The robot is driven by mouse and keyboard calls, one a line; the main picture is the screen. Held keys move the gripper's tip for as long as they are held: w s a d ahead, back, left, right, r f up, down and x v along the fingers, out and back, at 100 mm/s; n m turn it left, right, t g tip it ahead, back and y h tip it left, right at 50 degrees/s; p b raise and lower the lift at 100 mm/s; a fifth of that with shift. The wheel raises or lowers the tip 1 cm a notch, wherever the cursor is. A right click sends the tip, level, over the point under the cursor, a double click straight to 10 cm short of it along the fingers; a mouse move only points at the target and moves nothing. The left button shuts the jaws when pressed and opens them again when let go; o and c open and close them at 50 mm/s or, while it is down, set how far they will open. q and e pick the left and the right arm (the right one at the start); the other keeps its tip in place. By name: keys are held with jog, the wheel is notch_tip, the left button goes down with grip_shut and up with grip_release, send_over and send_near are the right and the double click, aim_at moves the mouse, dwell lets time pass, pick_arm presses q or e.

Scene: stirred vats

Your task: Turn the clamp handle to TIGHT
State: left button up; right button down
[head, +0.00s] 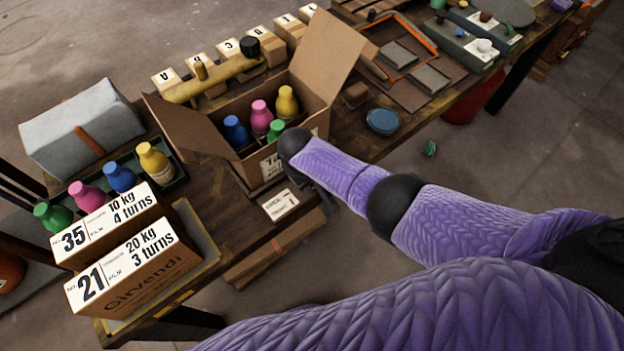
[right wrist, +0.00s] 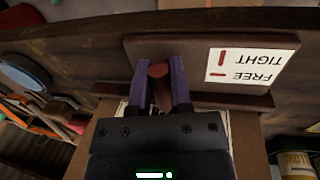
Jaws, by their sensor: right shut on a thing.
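The clamp handle (right wrist: 158,88) is a reddish-brown bar seen end-on in the right wrist view. My right gripper (right wrist: 158,66) is shut on it, with one purple finger on each side. Beside it, on a brown board, is a white label (right wrist: 252,64) reading FREE and TIGHT with red marks, upside down in this view. A small white card (head: 280,205) shows at the table's front edge in the head view. There my right forearm and wrist hide the handle and most of the gripper. Which mark the handle points to cannot be told. My left gripper is not in view.
An open cardboard box (head: 222,158) with colored bottles stands right behind my right wrist. Two labeled boxes (head: 135,275) and a tray of bottles are at the left.

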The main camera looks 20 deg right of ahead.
jog(key=c, duration=0.6)
grip_release()
jog(key=shift+w, duration=0.1)
jog(key=r+p, duration=0.2)
jog(key=r, duration=0.1)
jog(key=a+r+p, duration=0.1)
jog(key=r+p, duration=0.1)
jog(key=r, duration=0.1)
jog(key=a+r+p, duration=0.1)
jog(key=r+p, duration=0.1)
jog(key=r, duration=0.2)
jog(key=shift+s, duration=0.35)
jog(key=shift+f, duration=0.1)
